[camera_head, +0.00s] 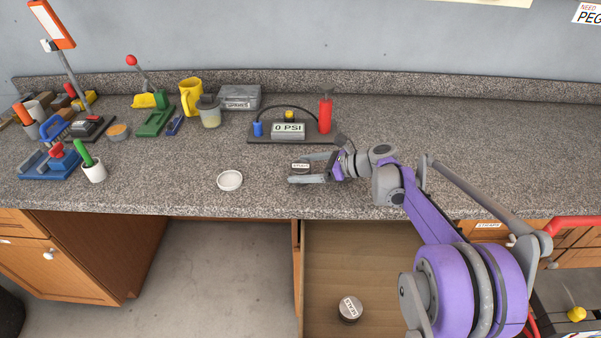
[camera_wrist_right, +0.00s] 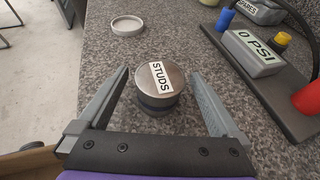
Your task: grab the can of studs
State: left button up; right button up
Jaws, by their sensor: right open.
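The can of studs (camera_wrist_right: 155,84) is a short dark round tin with a grey lid and a white "STUDS" label. It stands upright on the granite counter, and in the head view it shows small (camera_head: 300,166) between my right gripper's fingers. My right gripper (camera_head: 307,168) is open and low over the counter, pointing left. In the right wrist view its two fingers (camera_wrist_right: 160,92) lie on either side of the can, with a gap visible on each side. My left gripper is not in view.
A white round dish (camera_head: 230,180) sits left of the can. A pressure gauge board (camera_head: 262,139) with a red cylinder stands just behind. A similar labelled can (camera_head: 350,309) lies in the open drawer (camera_head: 322,265) below. Tools and a yellow mug (camera_head: 190,95) crowd the left.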

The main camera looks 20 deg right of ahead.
jog(key=shift+w+a+f, duration=0.1)
jog(key=shift+a, duration=0.1)
jog(key=c, duration=1.5)
